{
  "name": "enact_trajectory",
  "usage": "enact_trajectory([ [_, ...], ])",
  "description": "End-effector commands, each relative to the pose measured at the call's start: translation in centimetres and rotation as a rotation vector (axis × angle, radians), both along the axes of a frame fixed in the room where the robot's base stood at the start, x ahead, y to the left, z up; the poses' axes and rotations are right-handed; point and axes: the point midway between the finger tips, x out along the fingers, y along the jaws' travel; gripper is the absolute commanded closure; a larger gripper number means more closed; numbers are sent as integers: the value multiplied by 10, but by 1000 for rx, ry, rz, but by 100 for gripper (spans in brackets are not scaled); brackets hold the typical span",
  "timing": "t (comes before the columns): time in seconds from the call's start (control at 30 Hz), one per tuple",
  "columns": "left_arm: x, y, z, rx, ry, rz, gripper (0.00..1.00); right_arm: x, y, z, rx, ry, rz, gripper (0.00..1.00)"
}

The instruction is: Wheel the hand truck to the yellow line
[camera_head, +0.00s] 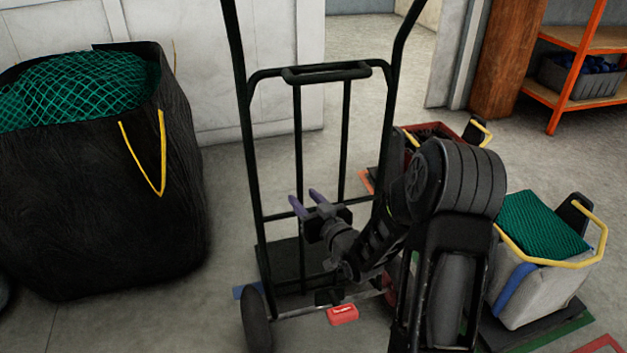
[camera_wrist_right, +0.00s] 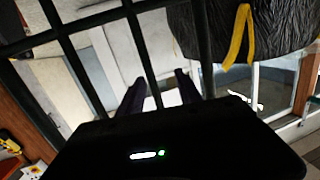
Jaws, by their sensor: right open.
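The hand truck (camera_head: 327,72) is a dark tubular frame standing upright in the middle of the head view, with a left wheel (camera_head: 256,318) and a low toe plate. Its bars also cross the right wrist view (camera_wrist_right: 141,55). My right gripper (camera_head: 306,200) is open and empty, in front of the lower part of the frame, with its two purple fingers pointing toward the bars. Whether the fingers touch a bar I cannot tell. My right arm hides the truck's lower right side. My left gripper is not in view. No yellow line shows on the visible floor.
A big black bag (camera_head: 110,210) with green netting (camera_head: 80,90) stands left of the truck. A pale crate (camera_head: 535,285) with netting stands at the right, a red crate (camera_head: 440,130) behind my arm. An orange shelf (camera_head: 568,85) is at the back right. Floor behind the truck is open.

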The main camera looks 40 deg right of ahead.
Motion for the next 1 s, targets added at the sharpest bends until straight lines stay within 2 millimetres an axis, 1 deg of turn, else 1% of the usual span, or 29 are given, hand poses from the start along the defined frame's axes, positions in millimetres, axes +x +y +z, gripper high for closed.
enact_trajectory([
  [0.03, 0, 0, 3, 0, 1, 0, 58, -1, -9, 17, -22, -35, -6, 59],
  [0.1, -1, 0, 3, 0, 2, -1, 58, -3, -17, 31, -42, -69, -10, 59],
  [0.2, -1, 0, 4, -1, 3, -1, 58, -4, -21, 41, -56, -92, -11, 59],
  [0.53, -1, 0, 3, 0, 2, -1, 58, -3, -21, 40, -56, -92, -11, 59],
  [0.67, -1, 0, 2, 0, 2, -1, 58, 1, -22, 40, -57, -92, -10, 59],
  [0.77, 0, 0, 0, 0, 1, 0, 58, 10, -23, 39, -57, -92, -10, 59],
  [1.0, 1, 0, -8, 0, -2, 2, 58, 43, -27, 38, -56, -91, -10, 59],
])
